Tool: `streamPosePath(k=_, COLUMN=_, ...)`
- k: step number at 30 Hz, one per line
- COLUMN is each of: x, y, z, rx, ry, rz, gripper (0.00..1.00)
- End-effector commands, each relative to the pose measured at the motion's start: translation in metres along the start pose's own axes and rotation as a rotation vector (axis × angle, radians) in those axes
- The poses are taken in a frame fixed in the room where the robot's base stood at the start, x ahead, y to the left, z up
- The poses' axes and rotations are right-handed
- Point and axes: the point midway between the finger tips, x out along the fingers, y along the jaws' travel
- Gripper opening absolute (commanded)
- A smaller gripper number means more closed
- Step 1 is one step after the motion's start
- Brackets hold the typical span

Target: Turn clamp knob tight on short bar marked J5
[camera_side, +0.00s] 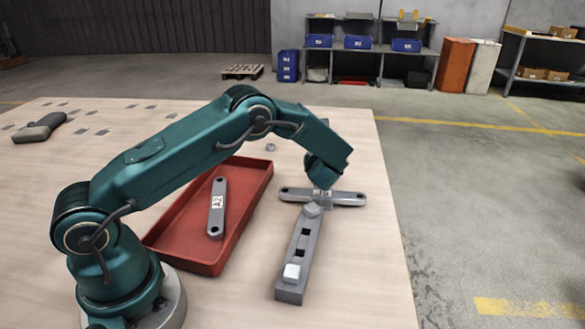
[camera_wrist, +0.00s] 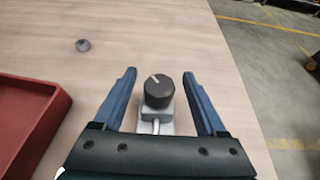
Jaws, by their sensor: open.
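My gripper (camera_wrist: 160,74) is open, with one blue finger on each side of the knob and a visible gap to both. In the side view my gripper (camera_side: 322,184) is low over a grey bar (camera_side: 347,199) lying across the far end of a slotted grey fixture (camera_side: 288,291). A label (camera_side: 322,195) on this bar is partly covered, so its marking is unclear. The knob is hidden there.
A red tray (camera_side: 258,196) left of the fixture holds another labelled grey bar (camera_side: 217,222). A small nut-like part (camera_side: 270,147) lies beyond the tray. The table is bare right of the fixture, up to its edge.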

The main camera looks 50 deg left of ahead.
Motion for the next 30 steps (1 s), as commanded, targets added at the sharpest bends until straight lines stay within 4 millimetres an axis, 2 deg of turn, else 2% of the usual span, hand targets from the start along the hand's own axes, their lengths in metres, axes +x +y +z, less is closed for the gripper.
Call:
streamPosePath(k=6, x=0.0003, y=0.0, z=-0.0001, rx=0.0, ry=0.0, rz=0.0, gripper=0.74)
streamPosePath(k=12, x=0.0001, y=-0.0001, z=-0.0001, rx=0.0, ry=0.0, rz=0.0, gripper=0.0)
streamPosePath(k=20, x=0.0006, y=0.0007, z=0.001, rx=0.017, ry=-0.004, rz=-0.036, gripper=0.0)
streamPosePath(k=30, x=0.0013, y=0.002, z=0.0022, rx=0.088, ry=-0.007, rz=-0.206, gripper=0.0)
